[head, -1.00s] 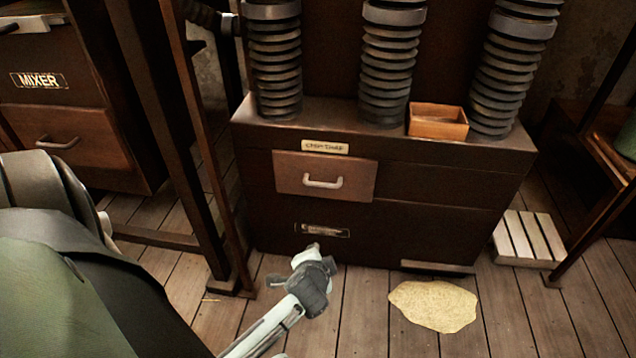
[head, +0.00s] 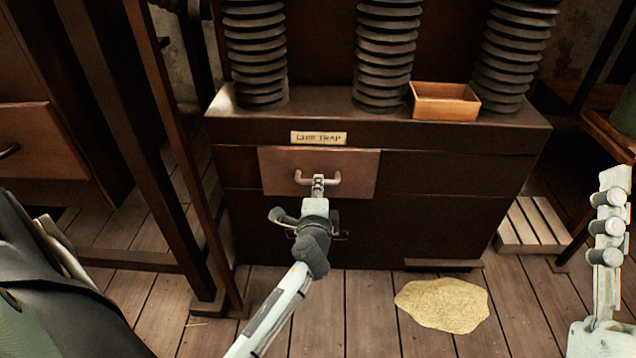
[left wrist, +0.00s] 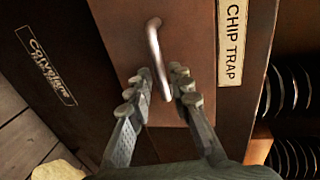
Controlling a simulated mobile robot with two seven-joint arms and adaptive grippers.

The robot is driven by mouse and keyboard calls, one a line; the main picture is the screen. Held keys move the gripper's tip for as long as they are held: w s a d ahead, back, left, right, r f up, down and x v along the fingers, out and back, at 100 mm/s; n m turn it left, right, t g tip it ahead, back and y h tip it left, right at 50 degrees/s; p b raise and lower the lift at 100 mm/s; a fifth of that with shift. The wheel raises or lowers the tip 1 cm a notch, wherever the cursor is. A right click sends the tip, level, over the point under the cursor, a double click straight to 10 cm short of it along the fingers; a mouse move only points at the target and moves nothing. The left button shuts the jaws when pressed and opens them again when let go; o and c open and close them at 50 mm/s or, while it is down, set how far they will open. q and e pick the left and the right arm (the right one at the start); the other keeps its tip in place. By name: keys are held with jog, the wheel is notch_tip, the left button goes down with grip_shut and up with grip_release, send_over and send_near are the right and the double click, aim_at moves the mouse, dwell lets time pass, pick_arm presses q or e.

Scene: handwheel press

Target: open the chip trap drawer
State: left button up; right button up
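The chip trap drawer (head: 278,172) is a brown front in the dark cabinet, under the "CHIP TRAP" label (head: 318,138); it looks shut. Its pale bar handle (head: 302,178) also shows in the left wrist view (left wrist: 153,40). My left gripper (head: 318,186) is at the middle of the handle in the head view. In the left wrist view its two fingers (left wrist: 161,76) are apart, one on each side of the handle's near end. I cannot tell whether they touch it. A white and grey part of my right arm or gripper (head: 606,240) shows at the right edge.
The cabinet top (head: 330,118) bears black ribbed columns and a small open wooden box (head: 445,102). A dark post (head: 150,150) stands left of the cabinet. A yellowish patch (head: 443,304) and a slatted pallet (head: 532,225) lie on the floor. The floor before the drawer is otherwise clear.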

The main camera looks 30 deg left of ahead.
pick_arm(q)
jog(key=shift+x, duration=1.7)
jog(key=shift+s, duration=0.1)
jog(key=shift+c, duration=0.2)
grip_shut()
